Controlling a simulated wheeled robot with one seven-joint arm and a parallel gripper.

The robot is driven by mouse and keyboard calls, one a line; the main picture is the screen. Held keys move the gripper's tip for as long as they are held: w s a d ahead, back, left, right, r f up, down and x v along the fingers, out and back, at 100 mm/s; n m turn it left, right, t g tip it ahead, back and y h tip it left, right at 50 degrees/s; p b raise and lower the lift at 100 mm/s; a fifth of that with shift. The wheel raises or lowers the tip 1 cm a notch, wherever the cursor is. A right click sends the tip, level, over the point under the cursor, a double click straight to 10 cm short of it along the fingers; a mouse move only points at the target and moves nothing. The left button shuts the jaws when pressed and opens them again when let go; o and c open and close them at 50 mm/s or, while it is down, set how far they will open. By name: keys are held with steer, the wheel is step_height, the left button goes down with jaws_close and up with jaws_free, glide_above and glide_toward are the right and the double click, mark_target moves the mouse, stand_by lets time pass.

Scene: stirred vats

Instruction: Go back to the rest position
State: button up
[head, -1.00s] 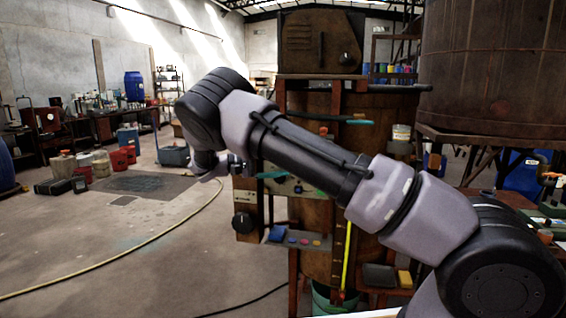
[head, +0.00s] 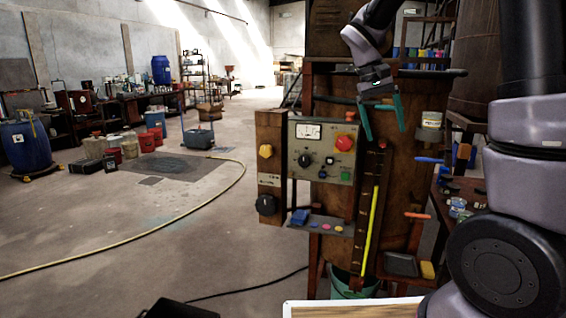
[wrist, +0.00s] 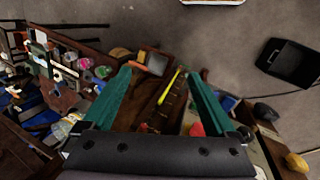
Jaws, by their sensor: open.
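My gripper (head: 382,118) hangs in front of the upper part of the wooden vat (head: 335,210) in the head view, its two green fingers pointing down and apart. Nothing is between them. In the wrist view the fingers (wrist: 160,92) are spread wide, with the vat's front and a yellow strip (wrist: 171,85) seen beyond and between them. The upper arm is folded upright at the right of the head view.
A control panel (head: 322,150) with a red knob and a black dial is on the vat's front, left of my gripper. A shelf with coloured buttons (head: 318,224) sits below. A yellow hose (head: 215,205) crosses the open floor at left. A blue barrel (head: 25,145) stands far left.

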steer(key=s+a+r+m+t+y, duration=0.1)
steer(key=s+r+m+t+y, duration=0.2)
steer(key=s, duration=1.3)
step_height(320, 180, up, 5)
steer(key=t+y, duration=0.2)
steer(key=t, duration=0.3)
steer(key=shift+s+f+y, duration=0.15)
steer(key=shift+s+y, duration=0.15)
steer(key=shift+s, duration=0.05)
